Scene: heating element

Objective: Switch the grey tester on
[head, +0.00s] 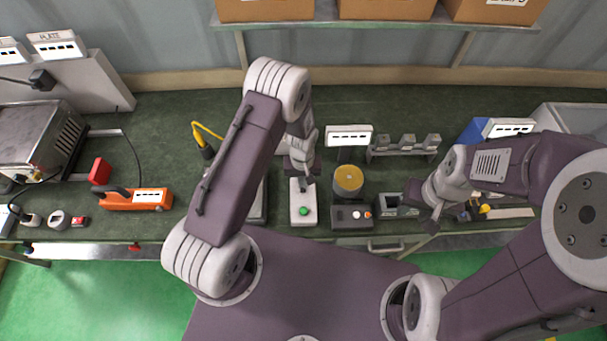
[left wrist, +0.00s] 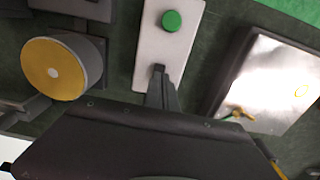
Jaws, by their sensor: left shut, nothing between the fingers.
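A pale grey box (head: 303,217) with a round green button (head: 304,211) on top lies on the dark green bench in front of my left arm; I take it for the grey tester. In the left wrist view the box (left wrist: 165,50) and its green button (left wrist: 171,21) show clearly. My left gripper (head: 307,183) is shut and empty, its fingertips (left wrist: 158,70) over the box, a short way from the button. Whether they touch the box I cannot tell. My right gripper (head: 434,215) is at the right by a small dark device (head: 390,203); its fingers are unclear.
A dark box with small buttons (head: 352,217) and a yellow-topped cylinder (head: 347,180) stand close to the right of the pale box. A flat metal plate (left wrist: 265,80) lies on its other side. An orange tool (head: 137,200) lies further left.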

